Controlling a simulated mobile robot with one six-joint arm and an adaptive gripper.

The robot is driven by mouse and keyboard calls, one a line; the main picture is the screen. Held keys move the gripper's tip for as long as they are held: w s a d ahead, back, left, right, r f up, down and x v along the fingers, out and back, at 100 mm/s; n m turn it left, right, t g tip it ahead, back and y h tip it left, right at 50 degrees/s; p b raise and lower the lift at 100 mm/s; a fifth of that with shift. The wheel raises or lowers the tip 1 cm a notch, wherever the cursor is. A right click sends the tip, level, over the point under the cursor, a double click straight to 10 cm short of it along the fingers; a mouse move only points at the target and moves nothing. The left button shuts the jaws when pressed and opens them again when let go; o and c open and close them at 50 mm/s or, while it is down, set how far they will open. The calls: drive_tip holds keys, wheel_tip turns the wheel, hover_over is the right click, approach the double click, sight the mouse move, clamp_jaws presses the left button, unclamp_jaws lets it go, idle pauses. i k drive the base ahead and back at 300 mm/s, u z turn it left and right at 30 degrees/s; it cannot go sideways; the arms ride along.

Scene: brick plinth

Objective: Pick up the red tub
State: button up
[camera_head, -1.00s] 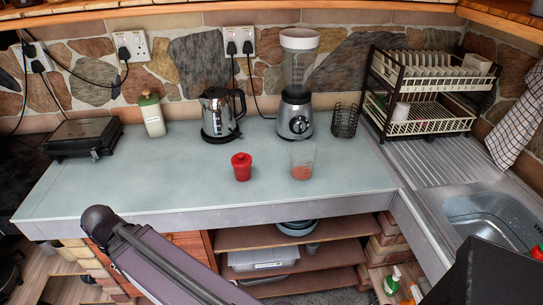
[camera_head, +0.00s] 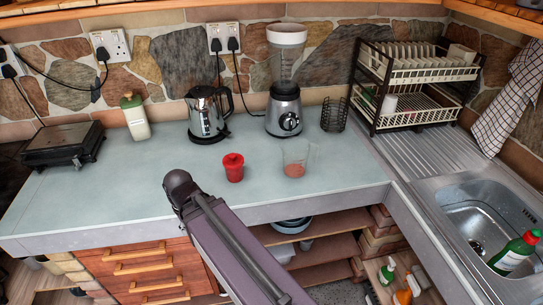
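The small red tub (camera_head: 233,167) with its lid on stands upright on the pale green-grey countertop, near the front edge. My arm reaches up from the bottom of the picture, and its dark rounded joint sits just left of and in front of the tub, apart from it in the picture. My gripper is not in view. Nothing hides the tub.
A clear cup (camera_head: 295,158) with orange-red contents stands right of the tub. Behind are a kettle (camera_head: 208,115), a blender (camera_head: 285,110) and a white bottle (camera_head: 135,117). A grill (camera_head: 63,145) stands left; a dish rack (camera_head: 415,85) and sink (camera_head: 485,215) are right.

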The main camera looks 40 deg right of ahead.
sight(236, 175)
drive_tip(key=z, duration=0.75)
drive_tip(key=k, duration=1.05)
drive_tip(key=u, duration=0.05)
drive_tip(key=i, duration=0.75)
drive_tip(key=z, duration=0.05)
